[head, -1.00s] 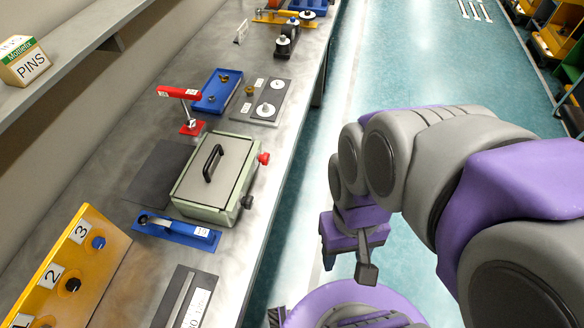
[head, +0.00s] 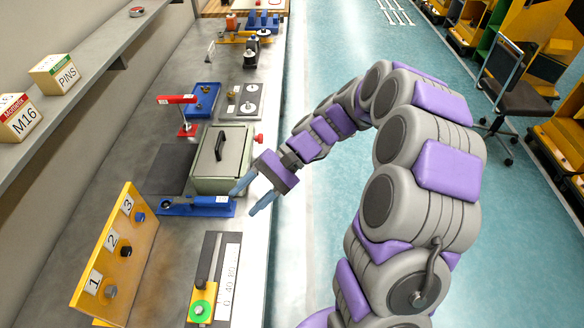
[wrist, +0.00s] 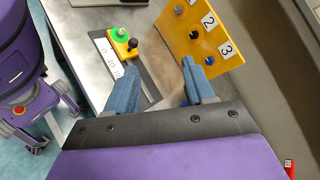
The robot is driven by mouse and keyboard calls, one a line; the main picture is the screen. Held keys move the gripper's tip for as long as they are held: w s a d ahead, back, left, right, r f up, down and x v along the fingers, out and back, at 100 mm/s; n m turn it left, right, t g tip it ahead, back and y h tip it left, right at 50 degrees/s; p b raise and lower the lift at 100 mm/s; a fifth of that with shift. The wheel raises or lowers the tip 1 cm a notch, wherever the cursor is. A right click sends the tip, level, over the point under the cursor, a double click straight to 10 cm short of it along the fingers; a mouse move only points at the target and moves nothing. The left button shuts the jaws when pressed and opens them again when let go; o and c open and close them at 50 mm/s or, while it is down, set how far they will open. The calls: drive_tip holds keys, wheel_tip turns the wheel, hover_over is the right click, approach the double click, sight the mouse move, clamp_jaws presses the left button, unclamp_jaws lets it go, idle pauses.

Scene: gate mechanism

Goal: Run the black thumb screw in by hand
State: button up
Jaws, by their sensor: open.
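A small black knob, which looks like the black thumb screw (head: 200,284), stands on the yellow slider block (head: 207,294) beside a green round button. It also shows in the wrist view (wrist: 133,43), standing on the block (wrist: 122,37). How far it is screwed in cannot be told. My gripper (head: 244,203) is open and empty, with blue fingers apart, over the table's edge near the blue tool and beyond the slider. In the wrist view my gripper (wrist: 158,76) points toward the slider and the numbered panel, with the knob past the left fingertip.
A yellow panel (head: 118,250) numbered 1, 2, 3 stands left of the slider's scale plate (head: 232,265). A blue tool (head: 195,206) and a green box (head: 222,185) lie farther back. A shelf with labelled boxes runs along the left.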

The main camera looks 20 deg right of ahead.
drive_tip(key=w+d+f+m+t+y+p, duration=0.2)
drive_tip(key=w+f+m+t+y, duration=0.3)
drive_tip(key=w, duration=0.7)
drive_tip(key=w+d+f+m+t, duration=0.3)
drive_tip(key=d+f, duration=0.2)
drive_tip(key=d, duration=0.2)
drive_tip(key=w+d+f+m+t, duration=0.2)
drive_tip(key=d+f+m, duration=0.1)
drive_tip(key=d+f, duration=0.25)
drive_tip(key=a+n+b, duration=0.1)
drive_tip(key=n, duration=0.3)
drive_tip(key=w+a+n+b, duration=0.1)
drive_tip(key=a+n+b, duration=0.1)
drive_tip(key=n, duration=0.2)
drive_tip(key=a+n+b, duration=0.2)
drive_tip(key=n, duration=0.2)
drive_tip(key=shift+w+a, duration=0.15)
drive_tip(key=shift+w, duration=0.1)
